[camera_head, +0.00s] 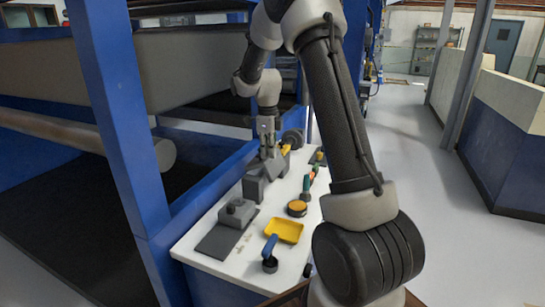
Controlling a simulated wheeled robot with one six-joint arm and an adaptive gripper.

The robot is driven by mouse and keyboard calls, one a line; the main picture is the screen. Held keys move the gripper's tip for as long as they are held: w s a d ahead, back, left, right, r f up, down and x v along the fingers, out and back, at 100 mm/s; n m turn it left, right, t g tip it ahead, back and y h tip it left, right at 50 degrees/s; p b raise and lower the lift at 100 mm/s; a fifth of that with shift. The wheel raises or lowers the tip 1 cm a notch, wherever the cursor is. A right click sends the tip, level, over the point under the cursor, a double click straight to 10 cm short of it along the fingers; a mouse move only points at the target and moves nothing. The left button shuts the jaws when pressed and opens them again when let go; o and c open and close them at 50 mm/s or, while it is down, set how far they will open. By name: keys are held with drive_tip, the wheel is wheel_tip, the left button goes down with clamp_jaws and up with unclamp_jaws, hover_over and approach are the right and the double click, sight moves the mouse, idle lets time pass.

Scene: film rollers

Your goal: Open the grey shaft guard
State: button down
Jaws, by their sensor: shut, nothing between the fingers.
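A grey angular housing (254,187) stands on the white worktop, just below and beside my gripper. It looks like the grey shaft guard, but I cannot tell for certain. I cannot make out a hinge or handle on it, nor whether it is open or closed. My gripper (267,153) points down close to the far end of the grey housing, and its fingers are shut and empty. The fingertips are small here, and I cannot tell whether they touch the housing.
The white worktop (205,258) also holds a grey block (237,213) on a dark plate, a yellow tray (284,231), an orange-topped round tin (297,208), a blue-handled tool (270,250) and green-orange tools (306,187). A blue post (118,115) stands left. Open floor lies right.

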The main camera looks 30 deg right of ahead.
drive_tip(key=shift+w+a+r, duration=0.2)
drive_tip(key=shift+w+r, duration=0.05)
drive_tip(key=shift+w, duration=0.05)
drive_tip(key=shift+w+a+r, duration=0.7)
drive_tip(key=shift+w, duration=0.15)
drive_tip(key=shift+w+a+r, duration=0.3)
drive_tip(key=shift+w+a, duration=0.15)
drive_tip(key=shift+w, duration=0.1)
drive_tip(key=shift+w+a+r, duration=0.25)
drive_tip(key=shift+w+a, duration=0.15)
drive_tip(key=shift+w, duration=0.1)
